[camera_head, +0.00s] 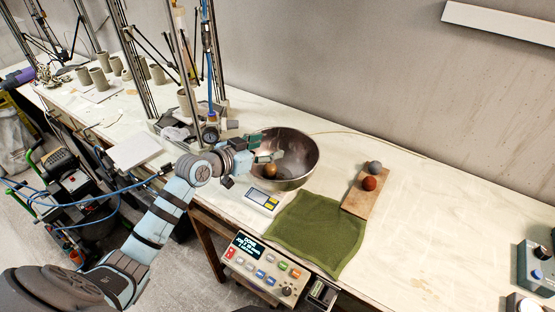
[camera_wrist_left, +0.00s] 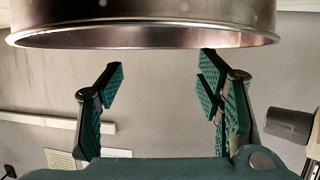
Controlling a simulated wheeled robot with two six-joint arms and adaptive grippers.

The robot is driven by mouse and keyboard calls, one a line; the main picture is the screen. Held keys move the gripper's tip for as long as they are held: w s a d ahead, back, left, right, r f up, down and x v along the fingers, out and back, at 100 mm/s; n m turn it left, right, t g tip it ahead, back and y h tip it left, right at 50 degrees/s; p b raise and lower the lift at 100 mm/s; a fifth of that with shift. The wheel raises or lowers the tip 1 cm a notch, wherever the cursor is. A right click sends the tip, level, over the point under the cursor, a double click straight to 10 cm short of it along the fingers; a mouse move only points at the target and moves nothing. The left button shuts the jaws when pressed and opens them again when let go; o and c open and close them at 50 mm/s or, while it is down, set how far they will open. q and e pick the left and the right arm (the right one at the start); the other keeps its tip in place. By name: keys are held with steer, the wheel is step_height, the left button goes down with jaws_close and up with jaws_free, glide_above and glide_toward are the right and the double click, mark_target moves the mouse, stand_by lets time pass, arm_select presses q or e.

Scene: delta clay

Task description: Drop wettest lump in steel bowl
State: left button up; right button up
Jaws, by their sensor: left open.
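The steel bowl (camera_head: 305,150) stands on the bench. A brown lump (camera_head: 270,171) lies inside it, near its front left wall. A red-brown lump (camera_head: 369,183) and a grey lump (camera_head: 374,167) rest on a wooden board (camera_head: 355,204) to the right of the bowl. My left gripper (camera_head: 268,148) is open at the bowl's left side, over its opening in the head view. In the left wrist view, the open fingers (camera_wrist_left: 162,78) have nothing between them, and the bowl's rim (camera_wrist_left: 145,40) crosses the top. My right gripper is not in view.
A small scale-like device (camera_head: 262,201) and a green cloth (camera_head: 318,232) lie in front of the bowl. A button panel (camera_head: 264,266) is at the bench's front edge. A tall rod frame (camera_head: 183,60) stands behind my left arm.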

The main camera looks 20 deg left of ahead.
arm_select(q)
steer(key=v, duration=1)
steer(key=shift+s, duration=0.15)
steer(key=shift+r, duration=0.1)
steer(key=shift+a, duration=0.1)
